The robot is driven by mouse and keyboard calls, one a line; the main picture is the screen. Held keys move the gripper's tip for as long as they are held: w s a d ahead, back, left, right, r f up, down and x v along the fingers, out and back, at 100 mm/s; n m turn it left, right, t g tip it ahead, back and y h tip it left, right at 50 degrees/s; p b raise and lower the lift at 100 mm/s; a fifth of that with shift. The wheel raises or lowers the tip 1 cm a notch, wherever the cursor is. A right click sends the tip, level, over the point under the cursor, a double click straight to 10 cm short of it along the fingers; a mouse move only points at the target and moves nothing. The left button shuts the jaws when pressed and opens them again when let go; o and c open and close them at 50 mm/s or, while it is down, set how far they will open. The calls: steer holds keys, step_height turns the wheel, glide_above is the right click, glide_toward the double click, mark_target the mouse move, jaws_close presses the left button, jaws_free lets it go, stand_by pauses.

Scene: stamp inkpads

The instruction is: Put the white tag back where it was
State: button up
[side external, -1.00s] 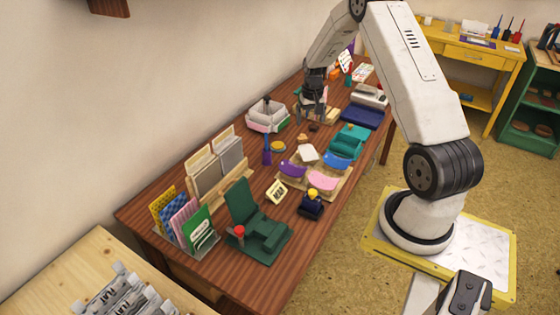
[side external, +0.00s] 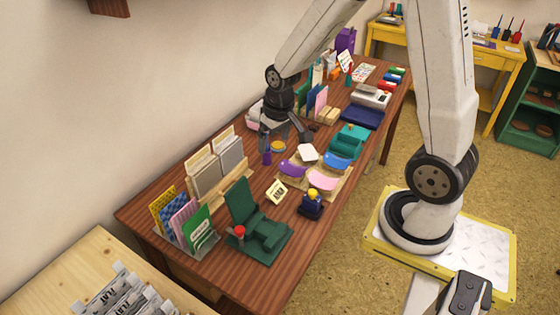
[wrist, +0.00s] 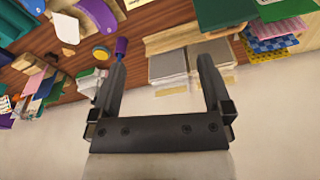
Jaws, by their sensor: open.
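A small white piece (side external: 308,152), which looks like the white tag, lies at the back corner of the light wooden inkpad tray (side external: 343,188). It also shows in the wrist view (wrist: 67,28) at the upper left. The tray holds a purple pad (side external: 293,170), a pink pad (side external: 322,180) and a blue pad (side external: 336,162). My gripper (side external: 285,141) is open above the table, behind and left of the white piece and apart from it. In the wrist view my gripper (wrist: 162,62) has nothing between its fingers.
A purple-handled tool (wrist: 122,46) and a yellow disc (wrist: 100,53) lie near my gripper. A wooden rack with grey cards (side external: 213,170) stands against the wall. A green stand (side external: 255,225), a cream sign (side external: 276,191) and a navy stamp (side external: 312,204) stand towards the front.

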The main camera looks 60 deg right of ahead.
steer(key=s+a+n, duration=0.2)
steer(key=s+a, duration=0.5)
steer(key=a, duration=0.1)
steer(key=shift+s+r+n+t, duration=0.3)
steer(key=shift+r+n+t, duration=0.1)
steer(key=shift+r, duration=0.05)
stand_by(0.6)
